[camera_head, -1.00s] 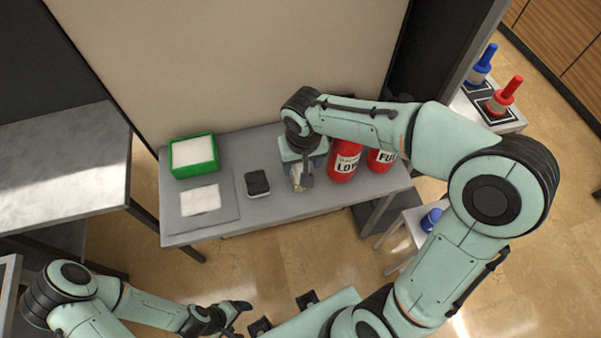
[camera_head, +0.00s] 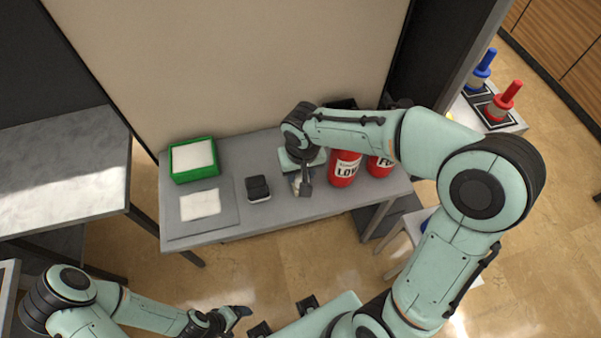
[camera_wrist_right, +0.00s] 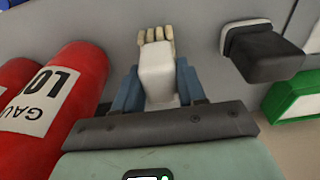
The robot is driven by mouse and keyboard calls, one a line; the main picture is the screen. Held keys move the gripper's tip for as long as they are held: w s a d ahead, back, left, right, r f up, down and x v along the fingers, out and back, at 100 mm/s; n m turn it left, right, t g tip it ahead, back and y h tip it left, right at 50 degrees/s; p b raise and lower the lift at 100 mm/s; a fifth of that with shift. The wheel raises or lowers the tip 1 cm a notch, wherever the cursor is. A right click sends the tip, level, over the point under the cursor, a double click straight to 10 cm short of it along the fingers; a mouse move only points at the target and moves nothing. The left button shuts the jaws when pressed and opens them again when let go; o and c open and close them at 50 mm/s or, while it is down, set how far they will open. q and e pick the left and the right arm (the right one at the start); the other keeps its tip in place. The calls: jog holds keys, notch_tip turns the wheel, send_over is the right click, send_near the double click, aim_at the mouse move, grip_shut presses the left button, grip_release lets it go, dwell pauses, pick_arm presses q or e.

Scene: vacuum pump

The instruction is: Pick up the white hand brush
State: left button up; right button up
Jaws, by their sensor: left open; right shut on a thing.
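The white hand brush (camera_wrist_right: 158,78) shows in the right wrist view with a white body and beige bristles pointing away from the wrist. My right gripper (camera_wrist_right: 157,88) is shut on it, a blue finger on either side. In the head view my right gripper (camera_head: 304,184) is low over the grey table, and the brush (camera_head: 295,182) is mostly hidden by the hand. Whether the brush touches the tabletop is hard to tell. My left gripper (camera_head: 240,312) is open and empty, low in the head view, away from the table.
Red bottles (camera_head: 345,168) stand close to the right of my right gripper. A black-and-white block (camera_head: 258,188) is to its left. Further left are a green box (camera_head: 195,160) and a white pad on a grey plate (camera_head: 228,212). The table's front strip (camera_head: 270,213) is clear.

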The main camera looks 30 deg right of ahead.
pick_arm(q)
jog(key=w+r+p, duration=0.2)
jog(key=w+r, duration=0.1)
jog(key=shift+r+p, duration=0.3)
jog(key=shift+p, duration=0.05)
pick_arm(e)
notch_tip(320, 180, up, 20)
jog(key=o, duration=0.3)
jog(key=shift+c, duration=0.8)
jog(key=shift+f, duration=0.1)
